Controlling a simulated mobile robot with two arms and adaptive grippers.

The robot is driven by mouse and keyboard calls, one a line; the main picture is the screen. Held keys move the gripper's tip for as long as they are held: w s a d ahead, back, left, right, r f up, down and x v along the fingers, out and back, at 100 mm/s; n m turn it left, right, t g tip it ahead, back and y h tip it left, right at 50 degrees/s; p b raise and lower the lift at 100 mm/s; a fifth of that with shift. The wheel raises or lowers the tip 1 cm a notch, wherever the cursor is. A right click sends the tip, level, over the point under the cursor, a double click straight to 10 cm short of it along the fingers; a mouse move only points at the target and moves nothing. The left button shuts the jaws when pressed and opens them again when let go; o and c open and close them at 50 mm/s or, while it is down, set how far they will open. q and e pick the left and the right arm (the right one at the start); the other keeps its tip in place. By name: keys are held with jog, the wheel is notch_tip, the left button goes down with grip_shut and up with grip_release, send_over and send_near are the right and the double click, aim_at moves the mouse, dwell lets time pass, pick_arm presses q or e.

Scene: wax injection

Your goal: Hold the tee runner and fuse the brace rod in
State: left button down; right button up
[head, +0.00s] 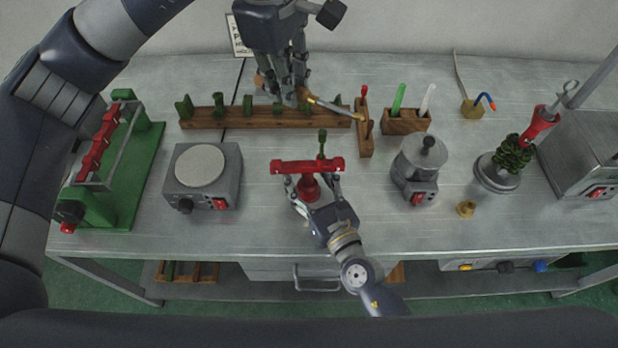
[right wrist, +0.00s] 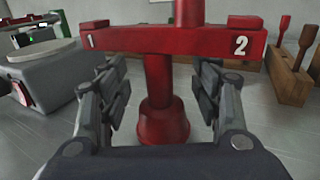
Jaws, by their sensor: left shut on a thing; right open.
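A red stand (head: 309,166) with a crossbar sits in the middle of the table. In the right wrist view its crossbar (right wrist: 165,40) is marked 1 and 2. A small green piece (head: 322,143) stands upright at the bar's far side; I cannot tell whether it is the tee runner or the brace rod. My right gripper (head: 310,188) is open, its fingers on either side of the stand's red post (right wrist: 160,95), apparently not pressing it. My left gripper (head: 300,93) is shut on a slim tool (head: 328,106) with a metal shaft, above the wooden rack.
The wooden rack (head: 237,122) holds several green pieces. A small wooden tool stand (head: 364,145) is at its right end.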

jog(key=c, duration=1.2)
pick_arm(q)
jog(key=shift+s+d+f+n, duration=0.2)
jog(key=shift+s+d+n, duration=0.2)
jog(key=shift+s+n, duration=0.1)
pick_arm(e)
jog(key=shift+c, duration=0.3)
jog(key=shift+f, duration=0.1)
pick_arm(q)
jog(key=s+d+f+n+g+y, duration=0.2)
jog(key=s+f+n+g, duration=0.1)
jog(key=s+n, duration=0.7)
jog(key=s+d+f+n+g+y, duration=0.1)
jog(key=s+d+f+n+g, duration=0.15)
jog(key=s+n, duration=0.75)
jog(key=w+f+n, duration=0.2)
jog(key=w+f, duration=0.2)
jog(key=w, duration=0.2)
jog(key=shift+w, duration=0.4)
